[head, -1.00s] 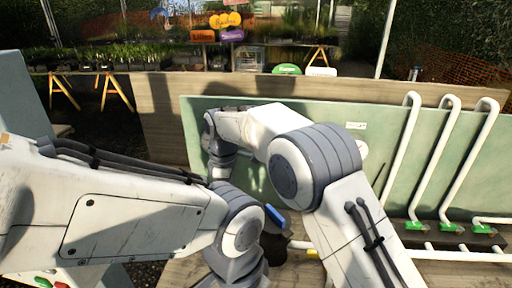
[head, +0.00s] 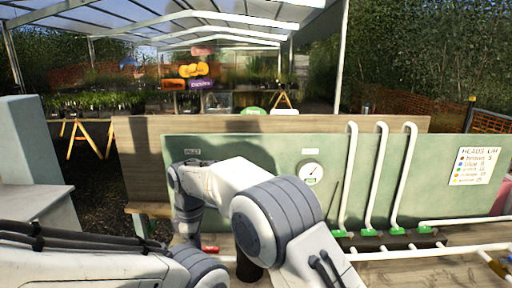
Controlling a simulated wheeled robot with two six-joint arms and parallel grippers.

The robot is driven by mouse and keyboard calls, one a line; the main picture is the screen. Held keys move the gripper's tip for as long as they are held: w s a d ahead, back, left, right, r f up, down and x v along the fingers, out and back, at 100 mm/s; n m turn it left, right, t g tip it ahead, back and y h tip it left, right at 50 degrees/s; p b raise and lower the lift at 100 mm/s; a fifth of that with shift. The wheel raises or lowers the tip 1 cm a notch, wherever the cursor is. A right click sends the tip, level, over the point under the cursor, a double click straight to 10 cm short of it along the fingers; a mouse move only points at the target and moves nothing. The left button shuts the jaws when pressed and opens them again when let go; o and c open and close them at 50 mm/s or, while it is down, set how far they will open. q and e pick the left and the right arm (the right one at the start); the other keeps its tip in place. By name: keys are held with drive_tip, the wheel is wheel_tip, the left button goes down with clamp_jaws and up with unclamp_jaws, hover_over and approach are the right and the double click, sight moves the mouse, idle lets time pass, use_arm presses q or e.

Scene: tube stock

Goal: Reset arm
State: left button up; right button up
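My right arm comes in from the lower right and reaches left across the green panel (head: 430,175). Its wrist bends down in front of the panel's left part. The fingers of my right gripper are not visible; the lower end of the wrist runs down behind my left arm. My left arm lies low along the bottom left. Its joint is cut by the bottom edge, and my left gripper is not in view.
Three white pipes (head: 382,175) with green valves stand before the panel at the right. A small red thing (head: 210,249) lies on the bench. A grey block stands at the left.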

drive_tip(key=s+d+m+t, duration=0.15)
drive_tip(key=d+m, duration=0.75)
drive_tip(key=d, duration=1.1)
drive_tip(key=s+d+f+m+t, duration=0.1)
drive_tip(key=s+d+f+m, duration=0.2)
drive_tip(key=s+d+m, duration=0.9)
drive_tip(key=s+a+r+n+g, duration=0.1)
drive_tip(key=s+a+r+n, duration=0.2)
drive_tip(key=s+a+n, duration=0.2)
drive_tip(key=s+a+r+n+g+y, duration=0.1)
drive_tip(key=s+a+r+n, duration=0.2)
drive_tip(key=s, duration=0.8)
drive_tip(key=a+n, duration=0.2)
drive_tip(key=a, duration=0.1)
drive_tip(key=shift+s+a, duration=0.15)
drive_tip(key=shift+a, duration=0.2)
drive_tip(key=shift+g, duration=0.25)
